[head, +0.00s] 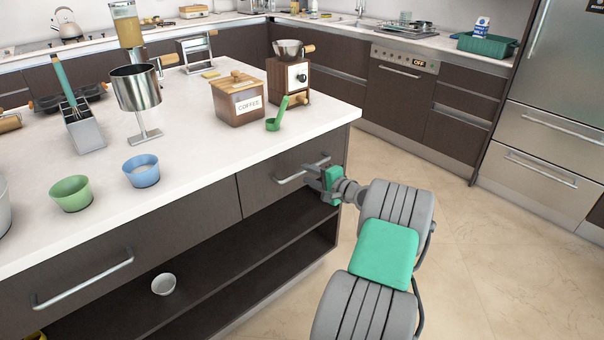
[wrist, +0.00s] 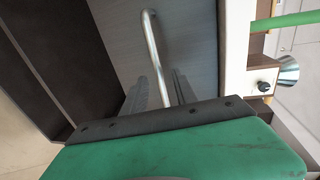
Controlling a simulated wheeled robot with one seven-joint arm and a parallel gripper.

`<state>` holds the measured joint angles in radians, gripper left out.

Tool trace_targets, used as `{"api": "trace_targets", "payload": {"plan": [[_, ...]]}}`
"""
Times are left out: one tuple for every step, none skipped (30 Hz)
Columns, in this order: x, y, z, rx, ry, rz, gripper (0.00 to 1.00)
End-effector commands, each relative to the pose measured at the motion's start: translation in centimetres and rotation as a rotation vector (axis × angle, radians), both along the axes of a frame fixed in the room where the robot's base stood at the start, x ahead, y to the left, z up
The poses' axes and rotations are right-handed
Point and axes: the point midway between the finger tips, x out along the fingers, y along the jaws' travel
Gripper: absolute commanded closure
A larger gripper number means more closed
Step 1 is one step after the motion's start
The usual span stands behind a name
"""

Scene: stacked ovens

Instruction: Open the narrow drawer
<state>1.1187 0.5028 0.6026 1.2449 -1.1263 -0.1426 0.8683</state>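The narrow drawer (head: 262,190) is the short dark front at the right end of the island, under the white top. It looks shut, flush with the wider drawer beside it. Its silver bar handle (head: 302,168) also shows in the wrist view (wrist: 155,45), running down toward my fingers. My gripper (head: 314,178) is at the right end of this handle. In the wrist view my two dark fingers (wrist: 160,92) stand apart, with the handle's near end between them. I cannot tell whether they touch the bar.
A wide drawer with a long handle (head: 85,280) is to the left. An open shelf holding a white bowl (head: 164,284) lies below. A coffee box (head: 240,100), grinder (head: 290,78) and green scoop (head: 275,122) stand on the island above. The floor (head: 480,250) at right is clear.

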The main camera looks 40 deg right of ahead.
Motion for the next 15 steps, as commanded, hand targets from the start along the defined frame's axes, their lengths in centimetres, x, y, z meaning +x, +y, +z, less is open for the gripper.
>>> {"api": "trace_targets", "payload": {"plan": [[1.0, 0.1, -0.4, -0.001, 0.001, 0.003, 0.66], [1.5, 0.2, -0.5, 0.000, 0.001, 0.003, 0.66], [2.2, 0.2, -0.6, 0.000, 0.001, 0.003, 0.66], [2.5, 0.1, -0.6, -0.002, 0.001, 0.001, 0.66], [2.9, 0.1, -0.7, -0.002, 0.001, 0.000, 0.66], [3.2, 0.1, -0.7, -0.001, 0.001, 0.001, 0.66], [3.4, 0.1, -0.8, -0.001, 0.001, 0.001, 0.66], [3.5, 0.1, -0.8, -0.001, 0.001, 0.000, 0.66], [3.6, 0.1, -0.8, -0.002, 0.001, -0.001, 0.66], [3.6, 0.1, -0.7, -0.002, 0.001, -0.001, 0.66], [3.6, 0.1, -0.7, -0.002, 0.001, -0.001, 0.66], [3.6, 0.1, -0.7, -0.002, 0.002, -0.001, 0.66], [3.6, 0.1, -0.7, -0.002, 0.002, -0.001, 0.66], [3.6, 0.1, -0.7, -0.002, 0.002, -0.001, 0.66], [3.6, 0.1, -0.7, -0.002, 0.002, -0.001, 0.67]]}}
